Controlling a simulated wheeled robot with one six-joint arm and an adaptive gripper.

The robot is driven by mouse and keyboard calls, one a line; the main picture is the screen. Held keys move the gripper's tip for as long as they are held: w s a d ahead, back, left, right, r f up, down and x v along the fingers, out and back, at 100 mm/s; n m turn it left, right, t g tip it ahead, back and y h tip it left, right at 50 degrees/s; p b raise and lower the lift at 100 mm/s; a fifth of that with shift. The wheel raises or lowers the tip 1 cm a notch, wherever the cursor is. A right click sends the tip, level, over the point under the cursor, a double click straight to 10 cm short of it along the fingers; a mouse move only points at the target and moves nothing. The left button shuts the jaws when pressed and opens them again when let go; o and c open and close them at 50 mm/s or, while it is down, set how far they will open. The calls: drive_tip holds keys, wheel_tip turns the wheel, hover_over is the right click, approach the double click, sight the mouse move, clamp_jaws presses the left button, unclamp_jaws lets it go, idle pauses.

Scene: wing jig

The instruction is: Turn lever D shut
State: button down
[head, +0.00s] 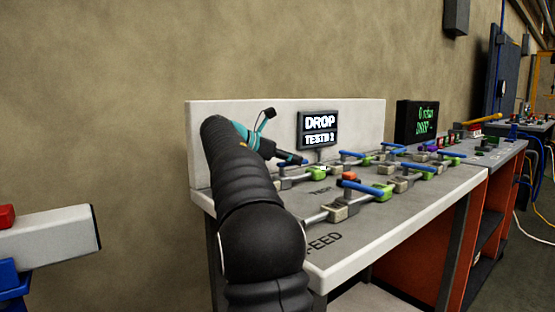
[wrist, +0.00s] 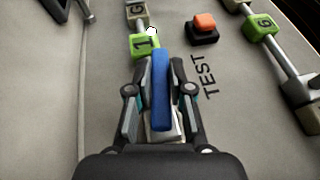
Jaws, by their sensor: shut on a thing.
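A blue lever handle (wrist: 161,90) lies lengthwise between the fingers of my gripper (wrist: 159,82) in the wrist view. My gripper is shut on it. The handle's far end reaches a green block (wrist: 145,45) with a mark like "1". No letter D is readable, so I cannot tell from lettering which lever this is. A pale fitting (wrist: 163,126) shows partly under the handle. In the head view my gripper (head: 291,158) is low over the back row of the bench (head: 335,267), at a blue handle end. My arm hides the bench's left part.
Several other blue levers, such as one at the front (head: 365,188), stand on pipes across the bench. An orange button (wrist: 204,21) sits right of the held lever. A green-text display (head: 417,121) is further right.

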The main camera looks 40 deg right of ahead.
drive_tip(key=shift+s+m+g+y, duration=0.15)
drive_tip(key=shift+m+g+y, duration=0.05)
drive_tip(key=shift+m+g, duration=0.4)
drive_tip(key=shift+s+m+g+y, duration=0.2)
drive_tip(key=shift+m+g, duration=0.3)
drive_tip(key=shift+g, duration=0.2)
drive_tip(key=c, duration=1)
unclamp_jaws()
drive_tip(key=shift+c, duration=0.2)
drive_tip(key=shift+n+t, duration=0.3)
drive_tip(key=shift+t, duration=0.1)
